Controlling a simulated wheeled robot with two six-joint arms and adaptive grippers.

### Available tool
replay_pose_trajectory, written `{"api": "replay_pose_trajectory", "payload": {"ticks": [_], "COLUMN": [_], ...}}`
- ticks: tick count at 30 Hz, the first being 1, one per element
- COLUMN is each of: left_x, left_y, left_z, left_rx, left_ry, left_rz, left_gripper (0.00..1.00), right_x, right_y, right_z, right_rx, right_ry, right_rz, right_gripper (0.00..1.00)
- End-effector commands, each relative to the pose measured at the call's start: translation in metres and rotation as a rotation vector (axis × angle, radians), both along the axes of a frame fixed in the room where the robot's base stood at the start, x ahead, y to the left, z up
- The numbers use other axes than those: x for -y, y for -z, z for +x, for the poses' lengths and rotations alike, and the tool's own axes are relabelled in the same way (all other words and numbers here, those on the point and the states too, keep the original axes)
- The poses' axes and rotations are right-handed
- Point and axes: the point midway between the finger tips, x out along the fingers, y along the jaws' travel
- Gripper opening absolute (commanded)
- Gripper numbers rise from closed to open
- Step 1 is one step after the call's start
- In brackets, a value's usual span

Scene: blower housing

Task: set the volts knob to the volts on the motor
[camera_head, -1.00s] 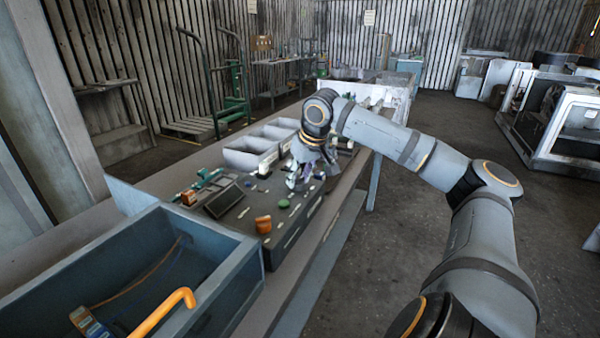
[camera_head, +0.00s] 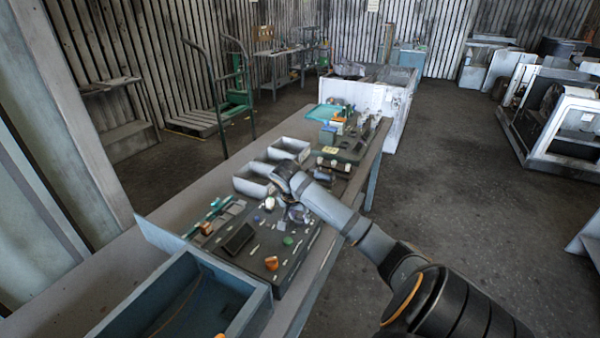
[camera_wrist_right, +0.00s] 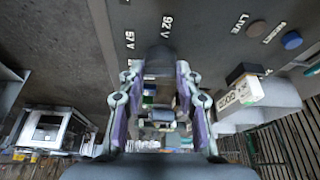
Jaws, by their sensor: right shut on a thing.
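The dark volts knob (camera_wrist_right: 160,62) stands on the grey panel in the right wrist view, with the markings 57 V and 92 V printed beside it. My right gripper (camera_wrist_right: 157,84) has its purple-padded fingers on both sides of the knob and is shut on it. In the head view my right gripper (camera_head: 297,211) is over the dark control panel (camera_head: 262,262) on the bench, and the knob is hidden there. Which marking the knob points to cannot be told. I cannot make out a motor plate to read. My left gripper is not in view.
On the panel are an orange knob (camera_head: 271,263), a green button (camera_head: 288,240) and a blue button (camera_wrist_right: 292,40). A blue-grey open bin (camera_head: 185,310) stands in front. Grey trays (camera_head: 254,187) and other items lie behind.

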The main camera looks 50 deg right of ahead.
Motion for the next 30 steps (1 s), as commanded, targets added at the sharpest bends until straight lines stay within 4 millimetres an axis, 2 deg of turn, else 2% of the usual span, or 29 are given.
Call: {"api": "replay_pose_trajectory", "payload": {"ticks": [1, 12, 21, 30], "left_x": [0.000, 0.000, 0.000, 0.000], "left_y": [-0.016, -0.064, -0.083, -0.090], "left_z": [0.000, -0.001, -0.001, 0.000], "left_rx": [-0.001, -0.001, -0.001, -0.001], "left_ry": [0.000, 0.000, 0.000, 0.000], "left_rz": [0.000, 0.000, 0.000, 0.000], "left_gripper": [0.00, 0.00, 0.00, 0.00], "right_x": [-0.002, -0.002, -0.001, 0.000], "right_y": [-0.007, -0.005, -0.002, 0.000], "right_z": [0.000, 0.002, 0.004, 0.004], "right_rx": [-0.002, -0.004, -0.002, 0.000], "right_ry": [0.042, 0.370, 0.551, 0.631], "right_rz": [0.007, 0.003, 0.000, 0.000], "right_gripper": [0.02, 0.02, 0.02, 0.02]}}
